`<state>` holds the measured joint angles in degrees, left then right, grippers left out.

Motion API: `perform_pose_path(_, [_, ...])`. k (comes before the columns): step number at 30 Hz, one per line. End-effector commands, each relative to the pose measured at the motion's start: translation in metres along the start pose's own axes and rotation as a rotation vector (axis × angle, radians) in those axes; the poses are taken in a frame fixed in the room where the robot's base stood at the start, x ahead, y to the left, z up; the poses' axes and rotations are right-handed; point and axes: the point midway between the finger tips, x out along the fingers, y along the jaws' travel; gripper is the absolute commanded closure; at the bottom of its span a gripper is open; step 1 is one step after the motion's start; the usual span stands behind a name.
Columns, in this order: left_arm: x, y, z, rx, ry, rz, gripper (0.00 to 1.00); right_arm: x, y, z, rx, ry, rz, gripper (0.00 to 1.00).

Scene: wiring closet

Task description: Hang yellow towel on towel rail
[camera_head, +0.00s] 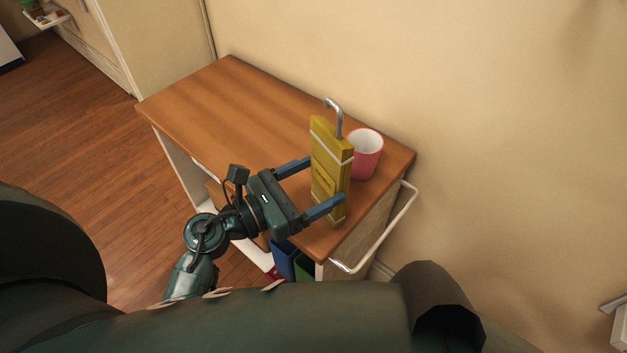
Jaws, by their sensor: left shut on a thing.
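The yellow towel (325,158) is a folded upright block with pale bands, dark print on its face and a grey metal hook (335,115) at its top. My left gripper (325,182) is shut on it, one blue finger on each side. The towel is upright over the right end of the wooden table; I cannot tell whether its lower end touches the top. The towel rail (387,235) is a pale bar on the table's right side, right of and below the towel, apart from it. My right gripper is not in view.
A pink cup (367,152) stands close behind the towel, to its right. The wooden tabletop (220,110) is otherwise clear to the left. Blue and green items (285,260) sit under the table. A beige wall (480,120) runs behind.

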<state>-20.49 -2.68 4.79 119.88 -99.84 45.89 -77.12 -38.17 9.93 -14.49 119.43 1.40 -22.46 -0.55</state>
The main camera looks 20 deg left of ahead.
Motion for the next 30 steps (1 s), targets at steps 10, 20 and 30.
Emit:
perform_pose_path(10, [0.000,0.000,0.000,0.000,0.000,0.000,0.00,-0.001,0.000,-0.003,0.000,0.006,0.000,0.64])
perform_pose_path(20, [0.000,0.000,0.000,0.000,0.001,0.000,0.00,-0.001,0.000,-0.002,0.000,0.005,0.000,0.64])
perform_pose_path(30, [-0.043,0.000,-0.006,0.002,0.007,0.001,0.00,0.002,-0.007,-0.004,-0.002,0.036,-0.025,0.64])
